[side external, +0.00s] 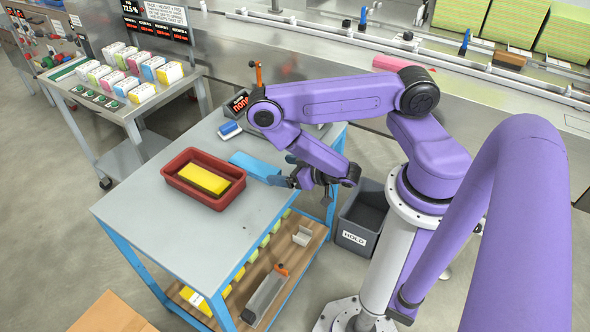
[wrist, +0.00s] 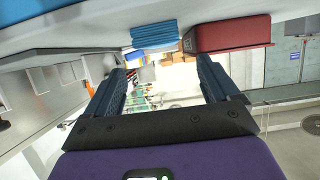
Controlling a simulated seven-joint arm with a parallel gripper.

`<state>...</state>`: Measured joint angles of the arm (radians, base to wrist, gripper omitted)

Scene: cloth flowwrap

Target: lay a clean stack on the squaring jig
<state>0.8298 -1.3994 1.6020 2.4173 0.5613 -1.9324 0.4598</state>
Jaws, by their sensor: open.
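A light blue stack of folded cloths (side external: 252,165) lies flat on the grey table beside a red tray (side external: 166,180). A yellow stack (side external: 204,179) lies in that tray. My gripper (side external: 276,180) is near the table's right edge, close to the near end of the blue stack. In the wrist view the fingers (wrist: 160,70) are apart with nothing between them. The layered blue stack (wrist: 153,35) and the red tray (wrist: 230,36) appear beyond the fingertips at the top. I cannot tell for certain which fixture is the squaring jig.
A metal fixture with an orange handle (side external: 266,294) and a small bracket (side external: 302,236) sit on the wooden lower shelf. A grey bin marked HOLD (side external: 354,238) stands right of the table. The table's front part (side external: 165,235) is clear. Colored packs (side external: 141,93) stand on a side bench.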

